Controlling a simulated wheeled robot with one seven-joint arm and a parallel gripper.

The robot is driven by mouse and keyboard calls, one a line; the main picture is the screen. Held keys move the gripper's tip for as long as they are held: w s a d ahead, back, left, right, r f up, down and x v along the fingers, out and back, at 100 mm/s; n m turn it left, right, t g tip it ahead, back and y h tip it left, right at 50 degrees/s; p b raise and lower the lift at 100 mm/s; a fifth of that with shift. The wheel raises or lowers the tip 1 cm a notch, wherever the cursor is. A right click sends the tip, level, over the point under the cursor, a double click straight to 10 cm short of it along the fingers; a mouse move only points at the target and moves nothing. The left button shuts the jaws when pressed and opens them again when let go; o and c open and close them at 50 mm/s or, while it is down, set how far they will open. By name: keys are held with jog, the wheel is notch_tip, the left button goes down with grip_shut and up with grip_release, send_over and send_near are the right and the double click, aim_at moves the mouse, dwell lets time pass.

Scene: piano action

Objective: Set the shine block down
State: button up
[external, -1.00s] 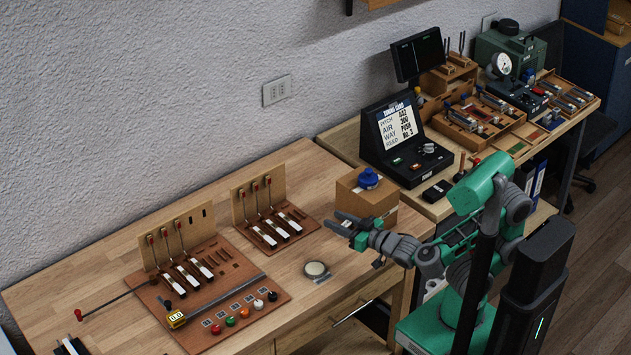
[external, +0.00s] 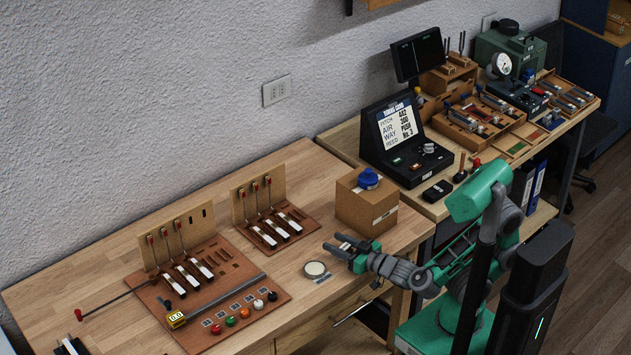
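My gripper (external: 336,244) is low over the front right of the near bench, just right of a round cream disc in a dark ring (external: 315,269). Its fingers point left and stand apart. A small pale patch shows near the fingers, but it is too small to tell whether it is a held block. I cannot make out the shine block for certain in this view. I cannot tell whether the fingertips touch the bench.
A cardboard box (external: 366,207) with a blue knob on top (external: 368,178) stands close behind my gripper. A brown board (external: 250,283) with coloured knobs lies to the left. A smaller key stand (external: 268,220) is behind the disc.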

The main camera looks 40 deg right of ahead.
aim_at(347, 249)
jog(key=shift+o, duration=1.3)
jog(key=shift+s+r+p, duration=0.1)
jog(key=shift+p, duration=0.5)
jog(key=v, duration=0.3)
jog(key=shift+s, duration=0.4)
jog(key=shift+o, duration=0.5)
jog(key=shift+s+d, duration=0.2)
jog(key=shift+s, duration=0.3)
